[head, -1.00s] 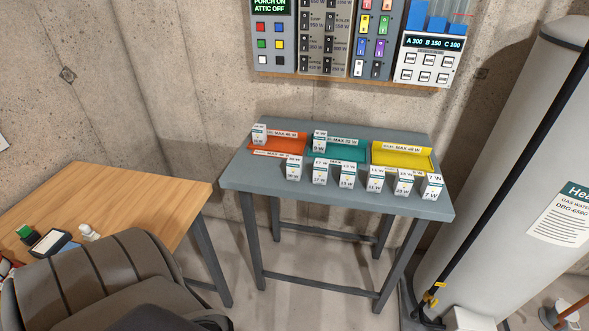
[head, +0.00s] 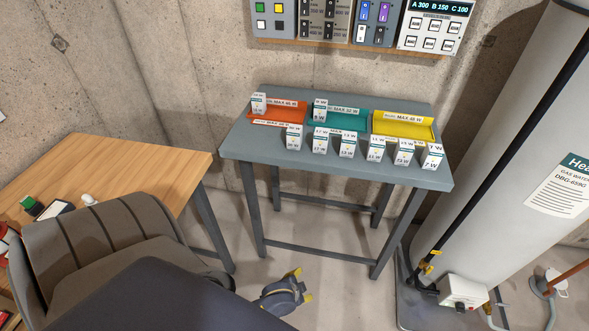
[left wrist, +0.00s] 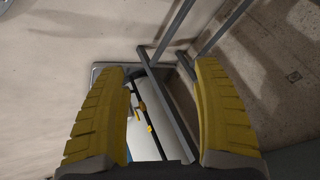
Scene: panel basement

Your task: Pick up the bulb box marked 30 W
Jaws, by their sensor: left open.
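Several small white bulb boxes stand on the grey table in the head view. Six form a front row, from the leftmost box (head: 293,137) to the rightmost box (head: 432,156), which reads 7 W. One box (head: 259,104) stands at the orange tray and another (head: 320,110) at the teal tray. The print is too small to tell which is marked 30 W. My left gripper (head: 303,285) is open and empty, low in front of the table and below its top. Its yellow fingers (left wrist: 160,115) are spread in the left wrist view. My right gripper is not in view.
The grey table (head: 270,155) holds an orange tray (head: 285,111), a teal tray (head: 350,122) and a yellow tray (head: 403,125). A chair (head: 95,245) and wooden desk (head: 130,165) stand left. A water heater (head: 500,150) stands right. Control panels hang above.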

